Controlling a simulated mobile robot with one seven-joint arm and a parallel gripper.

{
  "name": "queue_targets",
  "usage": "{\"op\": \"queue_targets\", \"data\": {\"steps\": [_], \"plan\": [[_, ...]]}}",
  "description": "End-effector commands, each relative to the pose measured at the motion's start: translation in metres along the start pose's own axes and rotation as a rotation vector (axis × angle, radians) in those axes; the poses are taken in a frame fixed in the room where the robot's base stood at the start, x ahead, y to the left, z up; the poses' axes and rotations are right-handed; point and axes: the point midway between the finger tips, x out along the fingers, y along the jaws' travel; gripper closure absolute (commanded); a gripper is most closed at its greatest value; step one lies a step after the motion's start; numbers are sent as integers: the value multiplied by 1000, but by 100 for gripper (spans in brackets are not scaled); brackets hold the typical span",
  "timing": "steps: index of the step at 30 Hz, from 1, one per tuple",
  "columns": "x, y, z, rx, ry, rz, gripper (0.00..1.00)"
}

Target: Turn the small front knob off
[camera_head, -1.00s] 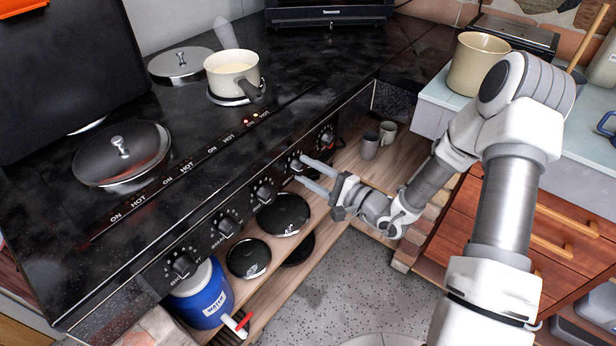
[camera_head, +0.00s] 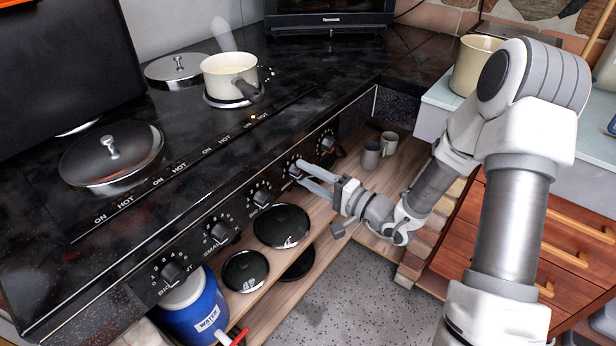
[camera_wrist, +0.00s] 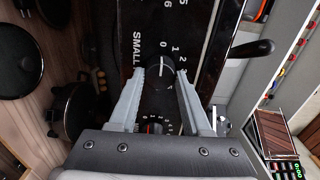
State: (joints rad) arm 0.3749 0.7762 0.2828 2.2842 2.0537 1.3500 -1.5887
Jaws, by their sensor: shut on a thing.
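The black stove front (camera_head: 200,243) carries a row of black knobs. My gripper (camera_head: 297,171) reaches it from the right, with its fingers around one knob near the far end of the row. In the wrist view my gripper (camera_wrist: 161,78) has a finger on each side of this small front knob (camera_wrist: 160,78), shut on it. A dial with numbers and the word SMALL shows beside it. A white pointer line on the knob lies near the 0, but the exact setting is hard to read.
A steaming cream pot (camera_head: 231,78) stands on the stove top, its handle toward the front. Lidded plates, a blue water jug (camera_head: 198,308) and black lids (camera_head: 281,226) are near. Mugs (camera_head: 371,154) stand on the shelf below. Wooden drawers (camera_head: 545,240) stand to the right.

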Motion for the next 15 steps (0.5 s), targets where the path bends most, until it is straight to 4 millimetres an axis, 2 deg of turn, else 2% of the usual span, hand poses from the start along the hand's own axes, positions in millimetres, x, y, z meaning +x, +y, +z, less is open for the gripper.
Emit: {"op": "queue_targets", "data": {"steps": [7,8,12,15], "plan": [[0,0,0,-1,0,2,100],[0,0,0,-1,0,2,48],[0,0,0,-1,0,1,23],[0,0,0,0,0,1,23]]}}
